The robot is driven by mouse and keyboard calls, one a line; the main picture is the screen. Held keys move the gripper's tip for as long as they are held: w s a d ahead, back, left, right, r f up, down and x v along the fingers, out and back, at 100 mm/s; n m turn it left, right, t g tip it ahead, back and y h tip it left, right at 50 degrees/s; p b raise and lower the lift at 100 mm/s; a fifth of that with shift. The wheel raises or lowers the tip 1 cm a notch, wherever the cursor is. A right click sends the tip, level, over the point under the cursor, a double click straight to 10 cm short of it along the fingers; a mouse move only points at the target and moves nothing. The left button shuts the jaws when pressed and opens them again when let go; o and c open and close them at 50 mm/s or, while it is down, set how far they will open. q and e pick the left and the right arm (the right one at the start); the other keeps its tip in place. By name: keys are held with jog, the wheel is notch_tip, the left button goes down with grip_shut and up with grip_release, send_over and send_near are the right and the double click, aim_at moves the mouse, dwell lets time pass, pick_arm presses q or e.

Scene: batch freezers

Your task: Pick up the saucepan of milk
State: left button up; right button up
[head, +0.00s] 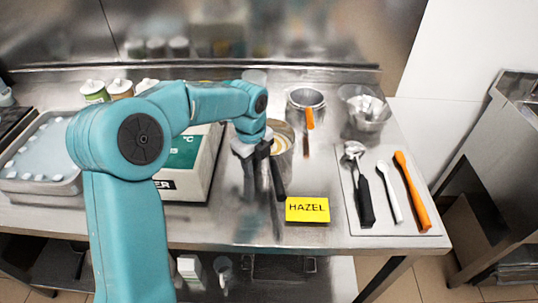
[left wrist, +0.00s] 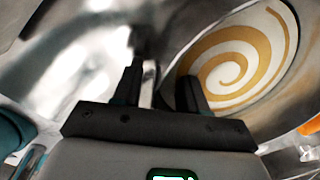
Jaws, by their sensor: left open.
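A steel saucepan (head: 305,98) with an orange handle (head: 310,119) stands towards the back of the steel counter; its contents are hard to make out. My left gripper (head: 265,192) is open and empty, pointing down in front of and left of the saucepan. It is beside a round steel tub (head: 285,143) with a cream-and-caramel swirl. In the left wrist view the open fingers (left wrist: 161,85) are at the rim of the tub (left wrist: 240,60), one finger overlapping the swirl; I cannot tell whether it touches. My right gripper is not in view.
A yellow HAZEL card (head: 307,210) lies near the front edge. A tray (head: 350,215) with a scoop, white spatula and orange spatula is at right. A white-and-green box (head: 190,165) is left of my gripper.

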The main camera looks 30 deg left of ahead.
pick_arm(q)
jog(key=shift+d, duration=0.1)
jog(key=shift+c, duration=0.2)
grip_shut()
jog(key=shift+r, duration=0.1)
dwell(1.0)
